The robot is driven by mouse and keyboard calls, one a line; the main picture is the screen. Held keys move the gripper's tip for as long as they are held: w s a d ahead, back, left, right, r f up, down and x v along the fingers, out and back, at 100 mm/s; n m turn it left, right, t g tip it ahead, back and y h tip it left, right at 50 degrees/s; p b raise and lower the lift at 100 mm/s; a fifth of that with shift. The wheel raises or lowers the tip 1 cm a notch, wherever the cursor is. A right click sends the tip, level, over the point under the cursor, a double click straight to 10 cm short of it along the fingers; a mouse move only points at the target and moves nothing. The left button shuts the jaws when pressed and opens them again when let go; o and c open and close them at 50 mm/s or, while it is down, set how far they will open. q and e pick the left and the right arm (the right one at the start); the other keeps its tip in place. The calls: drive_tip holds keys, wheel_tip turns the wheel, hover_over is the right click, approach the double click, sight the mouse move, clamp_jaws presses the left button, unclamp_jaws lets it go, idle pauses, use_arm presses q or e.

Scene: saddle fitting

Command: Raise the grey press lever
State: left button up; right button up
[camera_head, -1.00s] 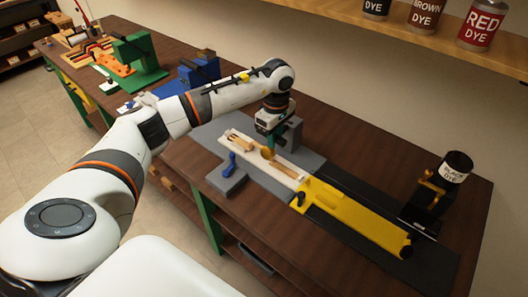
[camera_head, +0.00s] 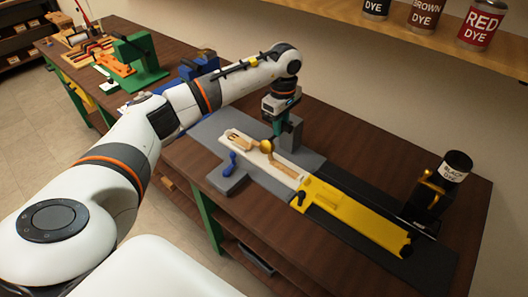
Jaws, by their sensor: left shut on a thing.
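The grey press (camera_head: 291,132) stands on a grey base plate (camera_head: 213,128) in the middle of the bench. My left gripper (camera_head: 276,131) comes down from above in front of the press. It is shut, apparently on the press lever, which is mostly hidden by the fingers. A round brass-coloured knob (camera_head: 266,146) shows just below the fingertips, over a white board (camera_head: 246,150). A tan strip (camera_head: 283,166) lies on the board beneath the knob. My right gripper is out of view.
A blue-handled clamp (camera_head: 232,165) sits at the near side of the board. A yellow slide (camera_head: 355,216) extends right on a black mat. A black dye can (camera_head: 457,166) stands at the right. Green and blue fixtures stand at the far left.

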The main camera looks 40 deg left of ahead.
use_arm(q)
drive_tip(key=shift+w+d+r, duration=0.1)
drive_tip(key=shift+w+r, duration=0.7)
drive_tip(key=shift+w, duration=0.25)
drive_tip(key=shift+o, duration=0.6)
drive_tip(key=shift+w+r, duration=0.15)
drive_tip(key=shift+r, duration=0.05)
drive_tip(key=shift+o, duration=0.2)
drive_tip(key=shift+r, duration=0.1)
drive_tip(key=o, duration=0.5)
drive_tip(key=shift+c, duration=0.2)
drive_tip(key=shift+o, duration=0.7)
drive_tip(key=shift+w+f, duration=0.25)
drive_tip(key=shift+s, duration=0.1)
drive_tip(key=shift+f, duration=0.1)
